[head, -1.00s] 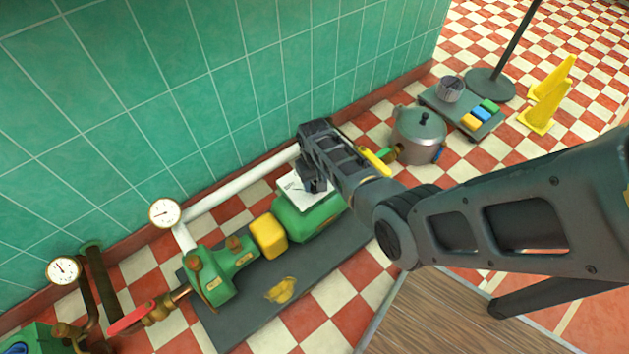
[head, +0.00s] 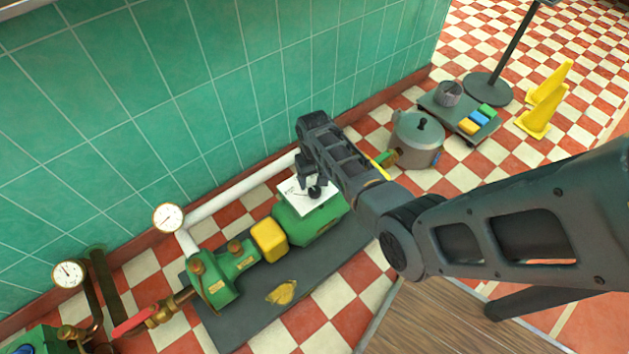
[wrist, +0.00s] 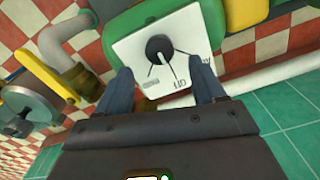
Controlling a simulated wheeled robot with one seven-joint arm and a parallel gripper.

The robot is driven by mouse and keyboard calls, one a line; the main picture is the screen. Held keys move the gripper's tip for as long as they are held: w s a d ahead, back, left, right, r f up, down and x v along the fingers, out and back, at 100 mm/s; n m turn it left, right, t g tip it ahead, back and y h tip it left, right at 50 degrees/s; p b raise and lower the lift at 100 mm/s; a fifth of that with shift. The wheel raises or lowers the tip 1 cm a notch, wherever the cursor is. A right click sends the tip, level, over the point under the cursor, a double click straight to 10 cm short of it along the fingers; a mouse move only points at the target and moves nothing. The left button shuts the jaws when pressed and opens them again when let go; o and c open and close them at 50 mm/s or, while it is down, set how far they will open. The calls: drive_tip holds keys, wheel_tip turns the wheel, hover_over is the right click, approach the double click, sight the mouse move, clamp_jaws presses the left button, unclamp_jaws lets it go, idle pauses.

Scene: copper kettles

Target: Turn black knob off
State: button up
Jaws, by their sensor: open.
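The black knob (wrist: 159,48) sits on a white square plate (wrist: 190,30) with printed lines and lettering. A white pointer line on the knob runs down toward the lettering near the plate's lower edge. In the head view the knob (head: 316,191) shows on the plate (head: 300,199) on top of the green pump housing. My gripper (wrist: 165,88) is open, its two fingers on either side of the plate's near part in the wrist view, with the knob between and beyond their tips. I see no clear contact. In the head view my gripper (head: 305,180) is above the plate's back side.
A yellow block (head: 269,239) and green pump (head: 222,272) with a red-handled valve (head: 134,321) stand left. A white pipe (head: 240,190) runs along the tiled wall behind. A grey pot (head: 415,140) and trolley (head: 470,124) stand right.

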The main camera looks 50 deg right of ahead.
drive_tip(key=shift+r, duration=1.3)
